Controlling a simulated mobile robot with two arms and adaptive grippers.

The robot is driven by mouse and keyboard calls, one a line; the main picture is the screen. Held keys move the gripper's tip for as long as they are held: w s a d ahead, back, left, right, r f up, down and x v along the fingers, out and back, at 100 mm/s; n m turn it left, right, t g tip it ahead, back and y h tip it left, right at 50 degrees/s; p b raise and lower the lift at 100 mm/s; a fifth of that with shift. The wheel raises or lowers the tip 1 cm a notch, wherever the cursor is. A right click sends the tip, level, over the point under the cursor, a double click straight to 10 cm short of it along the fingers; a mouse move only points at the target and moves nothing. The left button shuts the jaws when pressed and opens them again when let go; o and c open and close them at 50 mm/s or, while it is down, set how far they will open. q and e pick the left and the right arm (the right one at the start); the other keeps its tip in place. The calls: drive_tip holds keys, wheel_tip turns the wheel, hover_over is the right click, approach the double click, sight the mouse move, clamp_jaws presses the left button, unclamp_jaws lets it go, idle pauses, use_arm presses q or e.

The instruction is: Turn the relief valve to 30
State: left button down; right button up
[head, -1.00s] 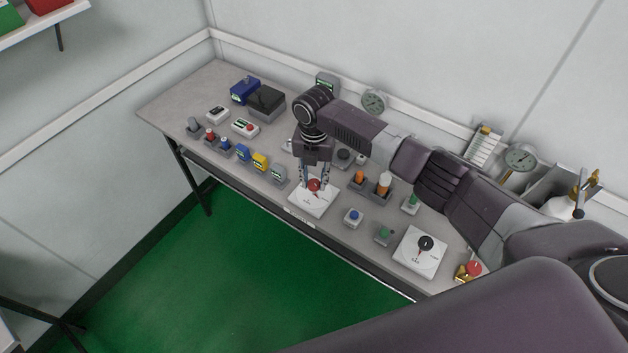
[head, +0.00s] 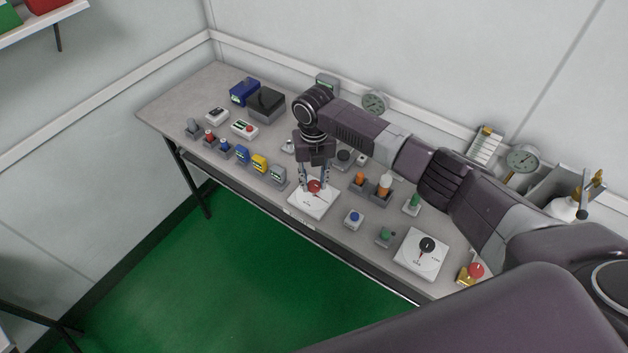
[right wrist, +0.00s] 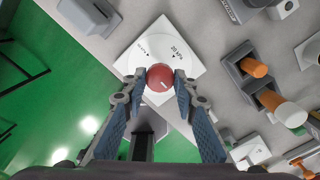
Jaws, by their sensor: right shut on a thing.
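A round red knob (head: 314,186) sits on a square white plate (head: 310,205) near the front edge of the bench. In the right wrist view the red knob (right wrist: 160,78) has a pale mark, and its white plate (right wrist: 137,32) carries printed labels; one seems to read "20 kPa", the other is too small to read surely. My right gripper (right wrist: 160,84) points down over the plate and is shut on the red knob, one finger on each side. My left gripper is not in view.
A white plate with a black knob (head: 428,244) and a brass valve with a red top (head: 476,270) lie to the right. Orange and white cylinders (head: 385,182) stand just right of my gripper. Small yellow (head: 260,162) and blue testers are at left. Gauges (head: 375,102) stand behind.

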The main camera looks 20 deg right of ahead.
sight(314, 184)
drive_tip(key=shift+w, duration=0.1)
drive_tip(key=o, duration=1.2)
drive_tip(key=shift+c, duration=0.2)
wheel_tip(314, 184, up, 12)
